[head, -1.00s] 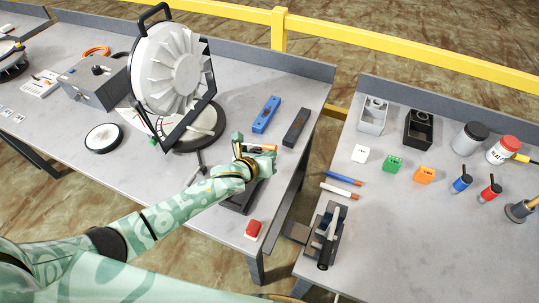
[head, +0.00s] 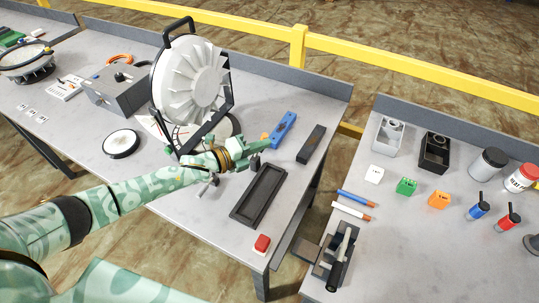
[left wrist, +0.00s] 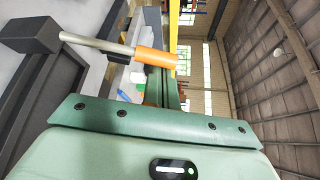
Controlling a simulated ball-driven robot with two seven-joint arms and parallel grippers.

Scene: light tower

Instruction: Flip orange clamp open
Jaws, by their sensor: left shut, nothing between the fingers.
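The orange clamp handle (left wrist: 155,59) shows in the left wrist view as an orange grip on a metal rod. The rod comes out of a dark block (left wrist: 32,36) at the left. In the head view only a small orange part (head: 265,136) of it shows, close to my gripper; the rest is hidden. My left gripper (head: 263,150) is shut with nothing in it, beside the fan light's base. Its green fingers (left wrist: 163,85) lie just behind the orange grip in the left wrist view; I cannot tell whether they touch it. My right gripper is not in view.
A large white fan light (head: 190,85) stands behind my left arm. A black tray (head: 258,195) and a red button (head: 262,243) lie in front. A blue level (head: 284,130) and a dark bar (head: 311,144) lie to the right. A gap separates the two tables.

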